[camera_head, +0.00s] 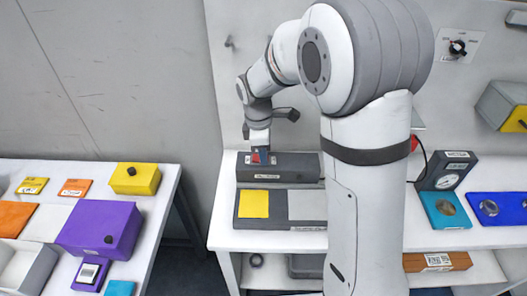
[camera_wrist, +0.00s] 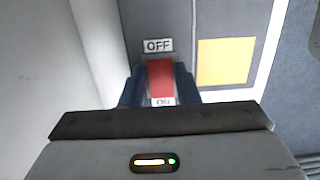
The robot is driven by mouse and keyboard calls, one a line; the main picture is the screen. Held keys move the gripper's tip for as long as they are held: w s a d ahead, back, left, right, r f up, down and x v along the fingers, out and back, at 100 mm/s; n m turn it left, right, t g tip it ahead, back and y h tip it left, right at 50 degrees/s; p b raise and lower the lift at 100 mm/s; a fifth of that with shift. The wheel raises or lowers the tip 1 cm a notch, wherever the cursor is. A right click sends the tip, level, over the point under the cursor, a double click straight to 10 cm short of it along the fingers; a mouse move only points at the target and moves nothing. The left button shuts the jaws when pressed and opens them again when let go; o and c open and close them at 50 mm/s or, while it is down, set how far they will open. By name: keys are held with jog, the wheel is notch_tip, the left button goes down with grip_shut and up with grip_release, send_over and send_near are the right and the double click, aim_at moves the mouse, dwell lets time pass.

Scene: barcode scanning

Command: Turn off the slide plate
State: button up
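The slide plate unit is a dark grey box (camera_head: 279,168) with a low base in front. The base carries a yellow square plate (camera_head: 253,204) at left and a light grey area (camera_head: 307,205) at right. In the wrist view a red switch (camera_wrist: 161,78) lies between an OFF label (camera_wrist: 158,46) and an ON label (camera_wrist: 163,101). My gripper (camera_head: 260,157) is at the left part of the box. In the wrist view its dark fingers (camera_wrist: 160,86) stand close on both sides of the red switch. Whether they press on it cannot be told. The yellow plate also shows there (camera_wrist: 222,62).
A gauge (camera_head: 446,172), a teal box (camera_head: 445,210) and a blue tray (camera_head: 500,208) stand right of my arm. A purple box (camera_head: 99,229) and a yellow button box (camera_head: 135,178) are on the left table. A floor gap separates the tables.

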jog(key=o, duration=0.4)
jog(key=shift+a+r+b, duration=0.2)
jog(key=shift+r+b, duration=0.05)
jog(key=shift+r, duration=1.7)
jog(key=shift+a+r+b, duration=0.15)
jog(key=shift+r+b, duration=0.05)
jog(key=shift+r, duration=1.75)
